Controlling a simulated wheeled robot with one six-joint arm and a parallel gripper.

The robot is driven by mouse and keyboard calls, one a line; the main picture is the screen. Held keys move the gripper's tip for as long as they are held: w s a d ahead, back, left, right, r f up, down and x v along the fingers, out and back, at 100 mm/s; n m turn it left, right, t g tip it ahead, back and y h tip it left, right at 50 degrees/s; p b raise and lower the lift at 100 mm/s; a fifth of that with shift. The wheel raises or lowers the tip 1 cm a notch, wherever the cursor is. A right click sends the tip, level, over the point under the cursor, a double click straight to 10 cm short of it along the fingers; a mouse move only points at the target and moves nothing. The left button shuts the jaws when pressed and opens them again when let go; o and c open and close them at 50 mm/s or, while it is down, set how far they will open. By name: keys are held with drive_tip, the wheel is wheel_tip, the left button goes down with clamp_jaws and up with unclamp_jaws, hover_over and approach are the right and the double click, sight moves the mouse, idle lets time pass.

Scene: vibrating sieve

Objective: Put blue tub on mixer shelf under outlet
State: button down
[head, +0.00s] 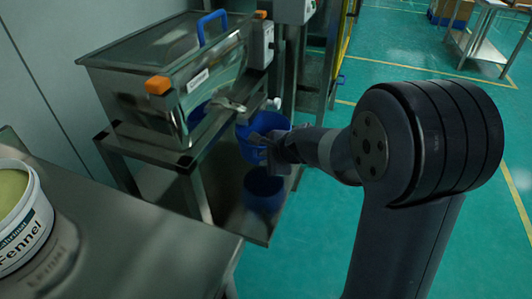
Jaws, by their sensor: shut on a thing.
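A blue tub (250,146) is upright in the head view, just in front of the mixer's right end. My gripper (270,148) is shut on the tub's right side; its fingertips are small and partly hidden. The mixer (135,92) is a steel box with a clear lid, orange latches and a blue handle. A steel outlet fitting (228,107) shows at its end, close to the tub's upper left rim. The mixer's lower shelf (236,222) is shiny and lies below the tub. A darker blue shape (263,190) there may be a reflection; I cannot tell.
A steel table (150,245) fills the lower left, with a white Fennel bucket (28,235) on it. The mixer stand's legs (197,197) flank the shelf. A trolley table (478,50) stands far off at top right.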

drive_tip(key=shift+f+b, duration=3.1)
drive_tip(key=shift+f, duration=0.4)
drive_tip(key=c, duration=1.4)
unclamp_jaws()
drive_tip(key=shift+c, duration=0.2)
drive_tip(key=p+v, duration=0.3)
drive_tip(key=v, duration=0.8)
drive_tip(key=shift+p, duration=0.4)
drive_tip(key=shift+w+f, duration=0.1)
